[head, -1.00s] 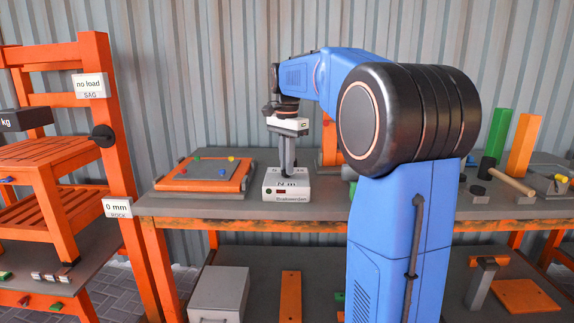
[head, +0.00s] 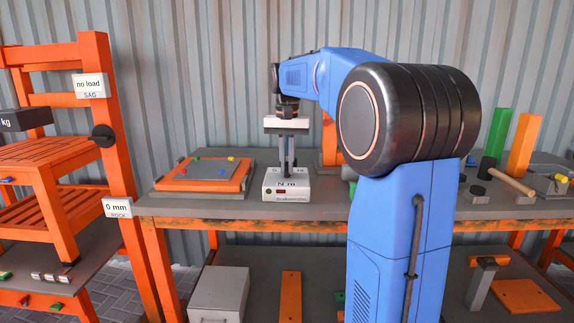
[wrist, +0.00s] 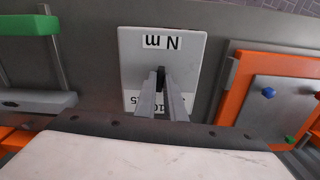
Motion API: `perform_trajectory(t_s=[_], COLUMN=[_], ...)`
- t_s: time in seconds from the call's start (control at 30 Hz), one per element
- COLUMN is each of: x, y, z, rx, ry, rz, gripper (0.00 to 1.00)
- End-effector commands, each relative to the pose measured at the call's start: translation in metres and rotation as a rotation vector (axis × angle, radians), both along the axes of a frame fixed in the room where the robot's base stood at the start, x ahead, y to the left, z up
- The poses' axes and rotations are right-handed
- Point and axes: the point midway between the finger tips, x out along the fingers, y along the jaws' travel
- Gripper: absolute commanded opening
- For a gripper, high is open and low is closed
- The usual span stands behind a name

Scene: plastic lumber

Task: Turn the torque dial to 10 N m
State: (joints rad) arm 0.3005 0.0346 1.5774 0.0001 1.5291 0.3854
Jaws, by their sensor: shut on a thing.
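The torque dial unit is a white box (head: 301,191) on the workbench, with an "N m" label and a small dark red display on its front. In the wrist view the box (wrist: 190,62) appears upside down with its black dial knob (wrist: 161,75) between my fingertips. My gripper (head: 287,169) points straight down onto the box top and is shut on the knob; it also shows in the wrist view (wrist: 161,84). Scale numbers show beside the fingers, partly hidden. I cannot tell the dial's setting, and the display is too small to read.
An orange-framed board (head: 203,175) with coloured knobs lies left of the box. A mallet (head: 510,181), dark weights and green and orange planks (head: 524,145) stand on the right. An orange chair-like rig stands far left.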

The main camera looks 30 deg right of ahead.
Motion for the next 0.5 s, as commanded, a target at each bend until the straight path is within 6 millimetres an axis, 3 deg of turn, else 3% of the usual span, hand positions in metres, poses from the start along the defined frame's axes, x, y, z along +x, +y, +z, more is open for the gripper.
perform_trajectory(t_s=[0.5], x=[-0.0002], y=[0.0002], z=[-0.0006], rx=[0.001], ry=[0.002], rz=[0.093], gripper=[0.00])
